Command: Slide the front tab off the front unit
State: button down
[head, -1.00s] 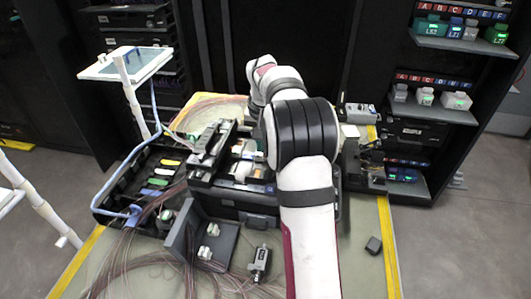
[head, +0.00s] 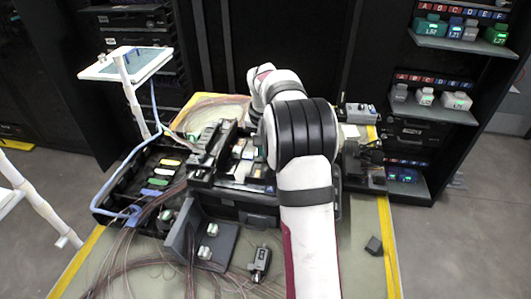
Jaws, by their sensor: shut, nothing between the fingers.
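My arm rises from the bottom of the head view and covers the middle of the bench. Its far end is hidden behind its own links, so I cannot make out my gripper. Black equipment (head: 203,178) stands just left of the arm, with small pale pieces (head: 240,172) among its parts. I cannot tell which part is the front unit, and the front tab cannot be told apart at this size. Contact between my gripper and any unit is hidden.
A black tray (head: 108,187) with coloured pieces lies at left, below a tablet on a white stand (head: 131,92). An angled dark plate (head: 182,236) and a small device (head: 260,262) lie in front. Loose fibres spread at front left. A small dark block (head: 374,246) lies at right, with bare bench around it.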

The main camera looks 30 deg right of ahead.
jog(key=shift+w+d, duration=1)
dwell(0.7)
notch_tip(320, 180, up, 6)
jog(key=shift+s+a, duration=0.15)
dwell(0.5)
jog(key=c, duration=1.5)
grip_release()
jog(key=shift+c, duration=0.2)
